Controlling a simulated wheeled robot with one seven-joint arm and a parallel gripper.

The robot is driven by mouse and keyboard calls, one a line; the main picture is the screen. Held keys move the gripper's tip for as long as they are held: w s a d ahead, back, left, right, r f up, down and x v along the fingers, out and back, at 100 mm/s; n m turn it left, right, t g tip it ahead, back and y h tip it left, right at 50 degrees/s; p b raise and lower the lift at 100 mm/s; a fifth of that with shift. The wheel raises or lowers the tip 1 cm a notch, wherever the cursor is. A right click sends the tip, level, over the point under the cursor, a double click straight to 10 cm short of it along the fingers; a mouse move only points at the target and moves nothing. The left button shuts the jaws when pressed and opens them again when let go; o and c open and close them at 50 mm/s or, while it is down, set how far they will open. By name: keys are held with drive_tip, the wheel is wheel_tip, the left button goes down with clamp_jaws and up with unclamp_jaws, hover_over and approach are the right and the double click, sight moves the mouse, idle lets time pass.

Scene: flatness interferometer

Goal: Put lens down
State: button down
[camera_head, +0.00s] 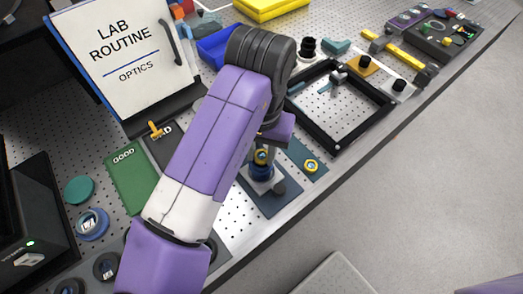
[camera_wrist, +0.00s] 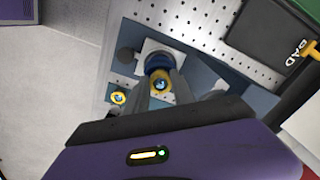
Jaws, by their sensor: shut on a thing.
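A lens in a yellow ring (camera_wrist: 159,86) sits between my fingertips in the wrist view; it also shows in the head view (camera_head: 261,156). My gripper (camera_wrist: 160,90) is shut on it, partly hidden by my arm in the head view (camera_head: 263,148). Directly under or behind the lens is a round blue mount (camera_wrist: 158,63) on a pale square plate; it also shows in the head view (camera_head: 262,172). I cannot tell whether lens and mount touch. A second yellow-ringed lens (camera_head: 310,166) lies on a teal pad (camera_head: 300,152) to the right.
A green GOOD tray (camera_head: 128,184) and a dark BAD tray (camera_wrist: 268,40) holding a yellow piece (camera_wrist: 308,50) lie left of my arm in the head view. A black frame (camera_head: 338,145) stands at the right. The perforated bench's front edge is close to the mount.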

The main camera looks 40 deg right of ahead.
drive_tip(key=shift+s+f, duration=0.1)
drive_tip(key=shift+f, duration=0.15)
